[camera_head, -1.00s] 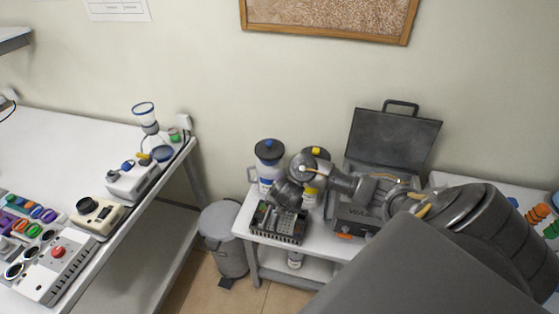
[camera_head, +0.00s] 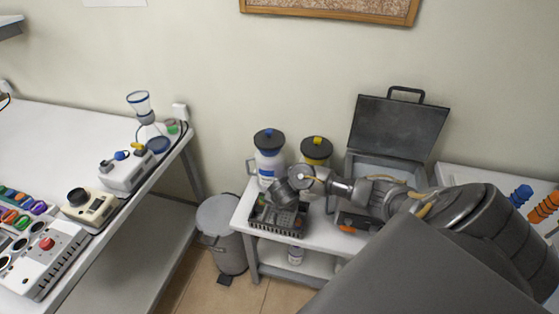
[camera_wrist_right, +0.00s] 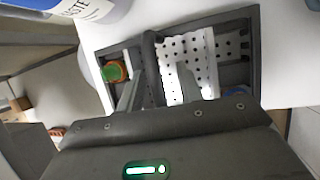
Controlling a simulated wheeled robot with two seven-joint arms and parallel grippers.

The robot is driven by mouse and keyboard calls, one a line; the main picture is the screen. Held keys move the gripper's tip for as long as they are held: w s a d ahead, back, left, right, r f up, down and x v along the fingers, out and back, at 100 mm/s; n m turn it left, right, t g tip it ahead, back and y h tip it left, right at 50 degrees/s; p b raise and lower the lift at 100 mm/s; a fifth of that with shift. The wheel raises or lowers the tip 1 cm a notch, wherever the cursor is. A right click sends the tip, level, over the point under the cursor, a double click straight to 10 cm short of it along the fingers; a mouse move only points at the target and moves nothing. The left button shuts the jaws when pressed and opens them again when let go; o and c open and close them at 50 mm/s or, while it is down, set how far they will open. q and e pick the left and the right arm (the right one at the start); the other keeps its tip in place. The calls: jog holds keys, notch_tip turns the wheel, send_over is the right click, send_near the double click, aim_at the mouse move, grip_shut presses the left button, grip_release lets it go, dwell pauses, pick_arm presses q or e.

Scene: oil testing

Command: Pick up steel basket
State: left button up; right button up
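The steel basket (camera_head: 262,216) is a dark rectangular tray on the small white table, left of the open metal case. In the right wrist view the steel basket (camera_wrist_right: 252,40) shows a dark rim, a bar across its middle and a bright perforated floor. My right gripper (camera_head: 287,205) is over the basket, covering part of it. In the wrist view the right gripper (camera_wrist_right: 160,85) has its fingers apart, one on each side of the bar. I cannot tell whether they touch it. My left gripper is not in view.
A blue-topped jug (camera_head: 268,158) and a yellow-topped jug (camera_head: 317,150) stand close behind the basket. The open metal case (camera_head: 400,128) is to the right. A grey bin (camera_head: 222,230) stands left of the table. A bench (camera_head: 60,135) with instruments is at left.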

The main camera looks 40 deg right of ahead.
jog(key=shift+c, duration=0.2)
grip_shut()
jog(key=shift+r, duration=0.1)
